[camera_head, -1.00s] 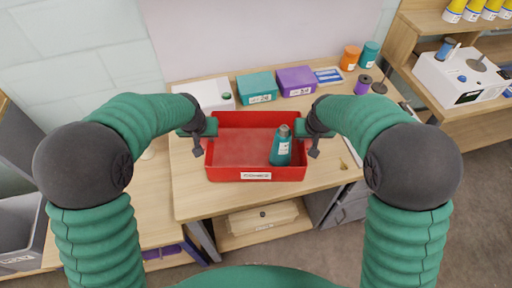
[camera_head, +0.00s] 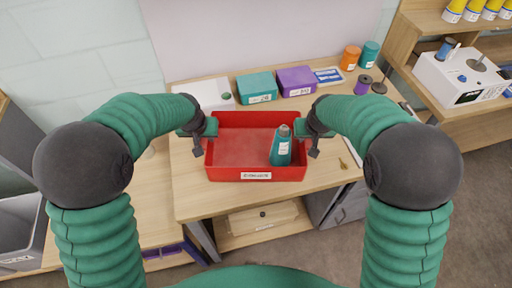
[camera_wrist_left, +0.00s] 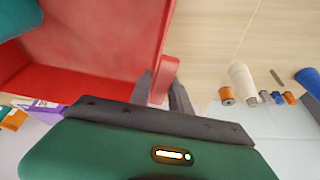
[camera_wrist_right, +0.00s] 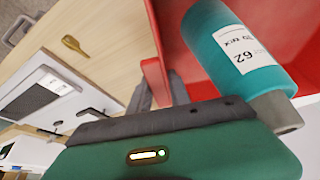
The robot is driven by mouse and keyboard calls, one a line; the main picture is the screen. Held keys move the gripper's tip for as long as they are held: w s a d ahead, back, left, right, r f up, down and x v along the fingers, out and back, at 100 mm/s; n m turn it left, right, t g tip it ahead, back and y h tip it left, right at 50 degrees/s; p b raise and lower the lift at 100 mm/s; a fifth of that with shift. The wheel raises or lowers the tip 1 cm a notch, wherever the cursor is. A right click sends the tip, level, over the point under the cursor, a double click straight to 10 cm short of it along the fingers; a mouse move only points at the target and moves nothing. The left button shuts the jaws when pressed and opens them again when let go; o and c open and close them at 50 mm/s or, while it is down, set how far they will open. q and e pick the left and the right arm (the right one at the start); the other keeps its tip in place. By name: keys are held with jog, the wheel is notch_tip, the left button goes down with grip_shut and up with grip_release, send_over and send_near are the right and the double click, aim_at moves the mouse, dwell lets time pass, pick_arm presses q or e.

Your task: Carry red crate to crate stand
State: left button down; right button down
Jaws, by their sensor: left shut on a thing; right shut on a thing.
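The red crate (camera_head: 240,148) is in the middle of the head view, over the wooden workbench. A teal bottle (camera_head: 281,150) with a white label and grey cap stands inside it at the right. My left gripper (camera_head: 203,140) is shut on the crate's left side, and the left wrist view shows its fingers (camera_wrist_left: 165,88) around the red rim. My right gripper (camera_head: 315,140) is shut on the crate's right side, with its fingers (camera_wrist_right: 160,90) at the rim in the right wrist view. I cannot identify a crate stand in these frames.
A teal box (camera_head: 257,88) and a purple box (camera_head: 296,81) stand behind the crate on the workbench (camera_head: 190,195). Orange (camera_head: 350,57) and teal (camera_head: 369,54) containers are at the back right. A white machine (camera_head: 462,78) sits on a side shelf. A grey bin (camera_head: 20,235) is at far left.

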pick_arm(q)
jog(key=shift+r, duration=0.1)
pick_arm(e)
jog(key=shift+w+r, duration=0.1)
jog(key=shift+r, duration=0.05)
